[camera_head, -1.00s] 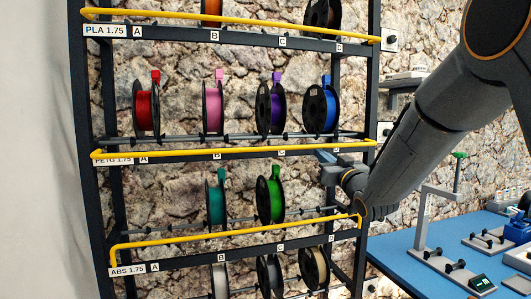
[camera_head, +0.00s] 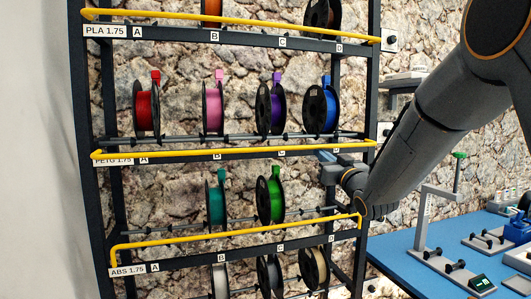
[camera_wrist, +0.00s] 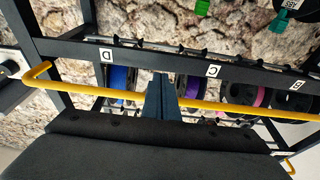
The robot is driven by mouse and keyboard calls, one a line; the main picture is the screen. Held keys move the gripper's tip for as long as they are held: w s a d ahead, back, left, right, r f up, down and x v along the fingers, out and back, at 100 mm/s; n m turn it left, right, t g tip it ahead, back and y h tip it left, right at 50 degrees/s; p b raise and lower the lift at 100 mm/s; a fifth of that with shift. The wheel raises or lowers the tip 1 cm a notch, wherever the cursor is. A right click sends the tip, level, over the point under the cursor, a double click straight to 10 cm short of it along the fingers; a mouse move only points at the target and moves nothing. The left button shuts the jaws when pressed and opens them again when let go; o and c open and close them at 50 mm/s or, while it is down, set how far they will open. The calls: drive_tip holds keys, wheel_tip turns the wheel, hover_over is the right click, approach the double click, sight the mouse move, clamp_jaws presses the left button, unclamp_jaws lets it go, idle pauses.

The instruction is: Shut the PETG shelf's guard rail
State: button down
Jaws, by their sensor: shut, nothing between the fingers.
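The PETG shelf (camera_head: 185,158) is the middle shelf, holding red, pink, purple and blue spools. Its yellow guard rail (camera_head: 230,151) runs along the front edge and partly covers the PETG label, unlike the rails above and below, which leave their labels clear. My gripper (camera_head: 325,157) is shut and empty at the shelf's right part, near the D mark. In the wrist view, which looks upside down, the fingers (camera_wrist: 160,98) cross the yellow rail (camera_wrist: 215,104) between D and C and hide a piece of it. I cannot tell whether they touch it.
The PLA shelf (camera_head: 180,37) with its rail is above, and the ABS shelf (camera_head: 200,258) with its rail is below. A blue bench (camera_head: 400,255) with stands is to the right.

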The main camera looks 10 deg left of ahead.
drive_tip(key=shift+w+r+p, duration=0.5)
drive_tip(key=shift+r+p, duration=0.75)
drive_tip(key=shift+r, duration=2.1)
drive_tip(key=v, duration=0.4)
drive_tip(key=shift+s+a+r, duration=0.1)
drive_tip(key=shift+s+r, duration=0.25)
drive_tip(key=shift+s, duration=0.05)
drive_tip(key=shift+r+p, duration=0.35)
drive_tip(key=shift+r, duration=0.65)
drive_tip(key=shift+w, duration=0.15)
